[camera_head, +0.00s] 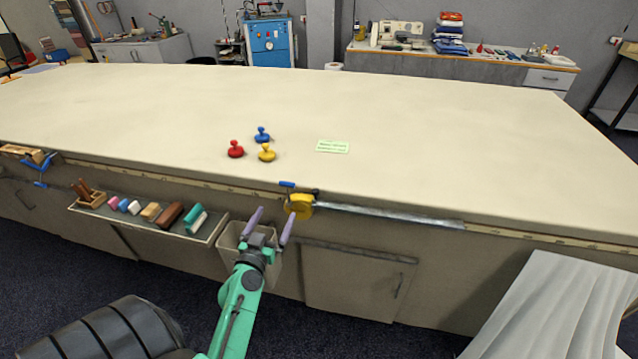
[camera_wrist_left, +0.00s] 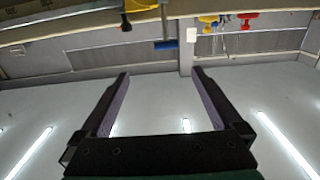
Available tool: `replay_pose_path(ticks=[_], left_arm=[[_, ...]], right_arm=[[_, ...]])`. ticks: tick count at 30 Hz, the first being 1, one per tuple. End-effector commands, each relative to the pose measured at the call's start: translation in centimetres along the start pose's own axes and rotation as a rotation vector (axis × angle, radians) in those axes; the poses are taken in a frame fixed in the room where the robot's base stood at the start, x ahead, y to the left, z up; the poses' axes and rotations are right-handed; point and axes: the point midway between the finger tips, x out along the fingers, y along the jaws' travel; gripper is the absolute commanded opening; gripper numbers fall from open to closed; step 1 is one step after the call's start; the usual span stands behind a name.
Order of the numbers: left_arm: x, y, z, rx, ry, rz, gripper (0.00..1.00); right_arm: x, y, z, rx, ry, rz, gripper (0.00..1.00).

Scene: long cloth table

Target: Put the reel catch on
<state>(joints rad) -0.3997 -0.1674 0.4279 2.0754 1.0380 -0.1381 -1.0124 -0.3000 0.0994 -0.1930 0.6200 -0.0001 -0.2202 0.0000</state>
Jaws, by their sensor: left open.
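A yellow reel (camera_head: 300,206) hangs at the front edge of the long table, with a silver strip running right from it along the edge. A small blue piece (camera_head: 287,184), which may be its catch, sits just above it at the tabletop edge. In the left wrist view the yellow reel (camera_wrist_left: 140,4) is at the top, and a blue block on a dark stem (camera_wrist_left: 165,45) is beside it. My left gripper (camera_head: 274,212) is open and empty, its purple fingers pointing up, just left of and below the reel. My right gripper is not in view.
A grey bin (camera_head: 229,238) is behind my left gripper. A shelf (camera_head: 150,222) with several coloured blocks hangs left of it. Red (camera_head: 235,149), blue (camera_head: 262,135) and yellow (camera_head: 267,153) knobbed weights and a green card (camera_head: 333,146) lie on the otherwise clear cloth table (camera_head: 450,130).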

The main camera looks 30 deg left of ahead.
Motion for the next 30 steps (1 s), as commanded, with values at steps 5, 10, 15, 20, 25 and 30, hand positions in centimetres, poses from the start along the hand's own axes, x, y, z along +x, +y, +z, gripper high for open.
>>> replay_pose_path(ticks=[5, 10, 15, 20, 25, 30], left_arm=[[2.5, 0.0, -0.4, -0.001, 0.005, 0.0, 1.0], [7.0, 0.0, -0.2, -0.002, 0.004, 0.0, 1.0], [11.4, 0.1, 0.0, -0.004, 0.003, 0.002, 1.0], [13.9, 0.1, 0.1, -0.001, 0.001, 0.001, 1.0], [14.5, 0.1, 0.1, -0.001, -0.001, 0.002, 1.0], [14.5, 0.1, 0.1, -0.001, -0.001, 0.002, 0.89]], right_arm=[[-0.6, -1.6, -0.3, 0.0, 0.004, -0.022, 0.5], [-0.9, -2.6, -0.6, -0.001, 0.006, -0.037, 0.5], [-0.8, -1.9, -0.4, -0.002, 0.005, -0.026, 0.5], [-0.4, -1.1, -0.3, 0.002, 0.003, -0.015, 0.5], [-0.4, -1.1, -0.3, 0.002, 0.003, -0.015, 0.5], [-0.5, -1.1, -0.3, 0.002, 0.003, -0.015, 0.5]])
